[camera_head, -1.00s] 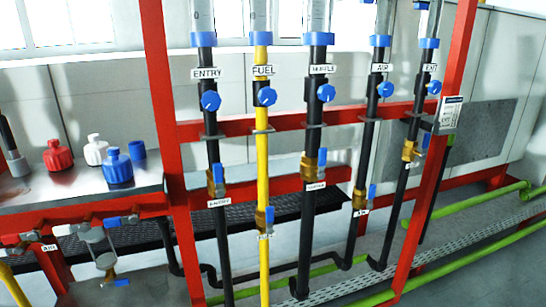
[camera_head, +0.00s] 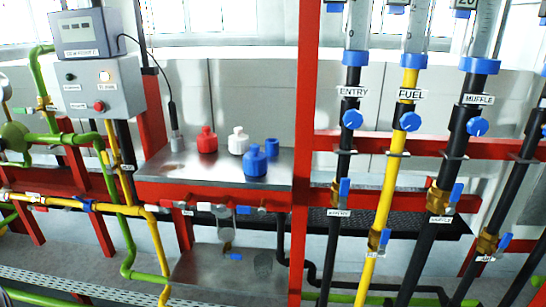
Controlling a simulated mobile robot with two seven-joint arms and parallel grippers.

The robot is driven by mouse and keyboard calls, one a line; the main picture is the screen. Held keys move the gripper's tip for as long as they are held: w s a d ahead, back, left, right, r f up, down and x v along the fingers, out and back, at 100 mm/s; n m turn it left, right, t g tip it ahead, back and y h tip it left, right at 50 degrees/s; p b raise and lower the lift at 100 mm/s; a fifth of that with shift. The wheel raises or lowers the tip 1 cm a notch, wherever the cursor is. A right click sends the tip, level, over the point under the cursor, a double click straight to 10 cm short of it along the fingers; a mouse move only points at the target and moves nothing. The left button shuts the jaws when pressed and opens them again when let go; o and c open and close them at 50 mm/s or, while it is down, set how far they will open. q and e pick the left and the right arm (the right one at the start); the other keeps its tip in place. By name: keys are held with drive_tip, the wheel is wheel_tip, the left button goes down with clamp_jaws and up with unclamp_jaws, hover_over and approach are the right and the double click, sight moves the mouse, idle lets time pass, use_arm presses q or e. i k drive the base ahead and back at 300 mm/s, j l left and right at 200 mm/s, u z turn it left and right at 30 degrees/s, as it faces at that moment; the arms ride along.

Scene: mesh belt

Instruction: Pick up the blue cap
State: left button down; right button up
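On the metal shelf (camera_head: 215,180) left of the red upright stand several small coloured pieces. A larger blue piece with a narrower knob on top (camera_head: 255,163) is nearest the shelf's front edge. A smaller plain blue cylinder (camera_head: 272,147) stands just behind it to the right. I cannot tell which of the two blue pieces is the cap. A red knobbed piece (camera_head: 207,141) and a white one (camera_head: 238,142) stand to their left. Neither of my grippers is in view.
A red upright (camera_head: 303,130) stands right of the shelf, with black and yellow pipes beyond. A grey control box (camera_head: 98,75) with a red button is at the left. A dark probe on a cable (camera_head: 173,115) stands at the shelf's left. Valves and pipes run below the shelf's front edge.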

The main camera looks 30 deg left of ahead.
sight(255, 162)
drive_tip(key=u, duration=1.15)
drive_tip(key=i+j, duration=0.1)
drive_tip(key=j, duration=0.15)
drive_tip(key=j+z, duration=0.15)
drive_tip(key=i+j, duration=0.05)
